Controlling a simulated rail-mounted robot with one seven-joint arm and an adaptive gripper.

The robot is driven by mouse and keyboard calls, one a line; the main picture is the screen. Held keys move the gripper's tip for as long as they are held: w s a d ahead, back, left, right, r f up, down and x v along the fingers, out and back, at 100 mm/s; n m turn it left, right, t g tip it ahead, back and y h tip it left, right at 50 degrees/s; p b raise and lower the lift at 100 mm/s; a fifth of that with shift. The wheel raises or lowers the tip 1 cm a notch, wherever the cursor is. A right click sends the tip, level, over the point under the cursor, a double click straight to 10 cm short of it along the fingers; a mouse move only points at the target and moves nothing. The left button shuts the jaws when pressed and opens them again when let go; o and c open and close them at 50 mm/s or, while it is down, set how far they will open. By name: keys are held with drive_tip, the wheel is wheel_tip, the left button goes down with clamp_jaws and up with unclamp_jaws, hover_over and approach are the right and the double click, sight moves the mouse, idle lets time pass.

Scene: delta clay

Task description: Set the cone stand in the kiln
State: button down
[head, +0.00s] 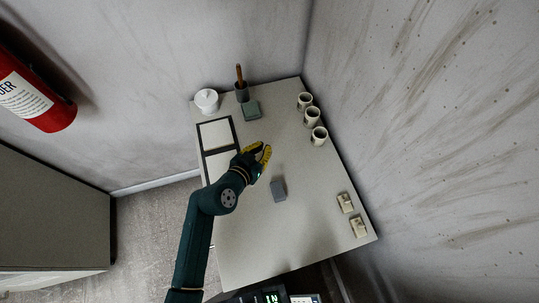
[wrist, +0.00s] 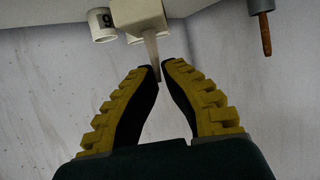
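In the wrist view, a pale beige block (wrist: 138,14) with a slim tapering piece (wrist: 152,48) stands beyond my fingertips; it looks like the cone stand. My gripper (wrist: 160,66) has its yellow-padded fingertips close together, with the end of the tapering piece showing in the narrow gap. I cannot tell whether they touch it. In the head view my gripper (head: 267,151) is over the middle left of the table, and I cannot make out the block there.
On the table (head: 300,240) are a grey block (head: 279,190), three cups (head: 312,117), two small beige pieces (head: 358,226), a white jar (head: 206,100), a brush pot (head: 242,94), a green block (head: 251,110) and dark-framed panels (head: 215,134). Walls close the back and right. The front middle is clear.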

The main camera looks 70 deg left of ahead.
wheel_tip(320, 180, down, 9)
drive_tip(key=b, duration=0.3)
drive_tip(key=shift+d, duration=0.1)
drive_tip(key=shift+f, duration=0.2)
drive_tip(key=c, duration=1.2)
unclamp_jaws()
drive_tip(key=shift+c, duration=0.2)
drive_tip(key=shift+r, duration=0.2)
drive_tip(key=shift+s+d+r, duration=0.1)
drive_tip(key=shift+s+r, duration=0.05)
drive_tip(key=v, duration=1.1)
drive_tip(key=shift+s+d+p, duration=0.2)
drive_tip(key=shift+p, duration=0.15)
